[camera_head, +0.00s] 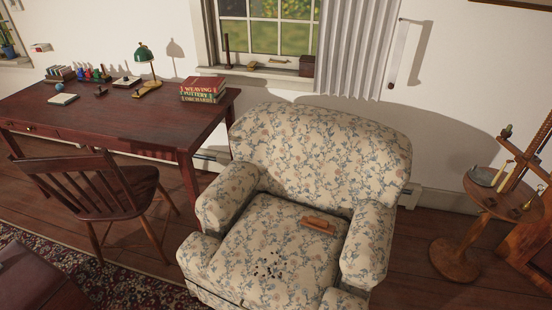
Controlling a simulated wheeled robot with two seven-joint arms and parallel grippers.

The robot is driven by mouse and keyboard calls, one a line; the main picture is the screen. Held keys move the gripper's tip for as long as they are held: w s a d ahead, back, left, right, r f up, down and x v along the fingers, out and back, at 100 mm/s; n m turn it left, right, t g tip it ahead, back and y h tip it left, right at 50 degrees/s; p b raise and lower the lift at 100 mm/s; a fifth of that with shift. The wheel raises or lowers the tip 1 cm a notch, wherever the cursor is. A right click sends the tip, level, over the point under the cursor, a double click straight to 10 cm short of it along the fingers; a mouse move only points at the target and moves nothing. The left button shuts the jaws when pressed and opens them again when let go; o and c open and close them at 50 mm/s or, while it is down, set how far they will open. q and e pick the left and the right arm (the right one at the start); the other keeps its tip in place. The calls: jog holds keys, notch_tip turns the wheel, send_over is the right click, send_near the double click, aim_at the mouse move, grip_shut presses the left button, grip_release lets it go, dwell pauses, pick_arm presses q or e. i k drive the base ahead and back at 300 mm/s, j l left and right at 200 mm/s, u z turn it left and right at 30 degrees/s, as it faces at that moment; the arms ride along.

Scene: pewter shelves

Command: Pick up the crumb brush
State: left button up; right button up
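The crumb brush appears to be the small orange-brown wooden object (318,224) lying on the seat of the floral armchair (260,240). It lies toward the right rear of the seat, near the backrest and the right armrest, and its bristles are hard to make out. Dark crumbs (270,265) are scattered on the front part of the same seat. Neither of my grippers shows in the head view.
A red-brown desk (130,120) with books (203,89) and a green lamp (145,55) stands at left. A wooden chair (110,190) stands before it. A small round table (490,200) stands at right. Bare floor shows between the armchair and round table.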

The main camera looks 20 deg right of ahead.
aim_at(316, 224)
jog(key=z, duration=1.05)
jog(key=u, duration=0.15)
